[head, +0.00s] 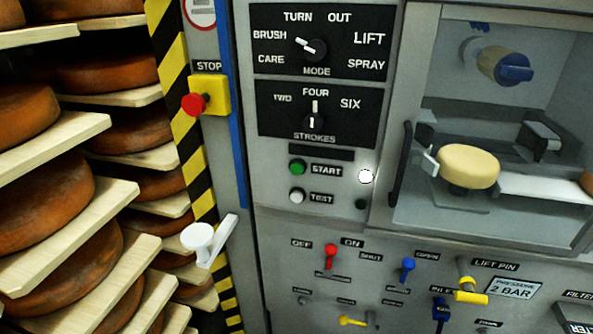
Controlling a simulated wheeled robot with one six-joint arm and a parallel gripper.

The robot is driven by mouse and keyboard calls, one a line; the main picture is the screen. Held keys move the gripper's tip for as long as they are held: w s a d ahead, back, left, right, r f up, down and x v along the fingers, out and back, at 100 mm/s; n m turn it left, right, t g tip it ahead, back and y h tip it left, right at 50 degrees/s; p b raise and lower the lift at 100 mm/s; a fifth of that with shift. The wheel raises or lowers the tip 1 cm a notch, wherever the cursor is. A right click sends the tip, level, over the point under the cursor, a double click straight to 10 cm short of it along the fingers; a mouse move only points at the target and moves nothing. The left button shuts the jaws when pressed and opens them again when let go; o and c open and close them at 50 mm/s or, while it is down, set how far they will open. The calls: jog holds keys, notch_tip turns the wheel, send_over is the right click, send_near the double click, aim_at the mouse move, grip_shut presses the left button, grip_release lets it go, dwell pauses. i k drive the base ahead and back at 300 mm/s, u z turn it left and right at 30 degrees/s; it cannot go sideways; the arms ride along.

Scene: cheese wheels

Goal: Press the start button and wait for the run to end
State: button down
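The green start button (298,167) sits on the grey machine panel, left of its START label. A white test button (297,196) is just below it. A bright white round light (366,177) is to the right, with a small dark green one (361,204) under it. The mode knob (315,48) has its white mark toward the upper left, near BRUSH. The strokes knob (314,118) points up at FOUR. A pale cheese wheel (468,166) sits inside the machine's windowed chamber. My gripper is not in view, and nothing covers the start button.
A red stop button (194,104) on a yellow box is left of the panel. A white bracket with a round disc (197,237) juts out below it. Shelves of brown cheese wheels (45,200) fill the left. Coloured valves and levers (407,268) line the lower panel.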

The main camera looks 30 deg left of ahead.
aim_at(296, 168)
jog(key=k, duration=1.3)
jog(key=u, duration=0.5)
jog(key=i, duration=1.55)
jog(key=z, duration=0.45)
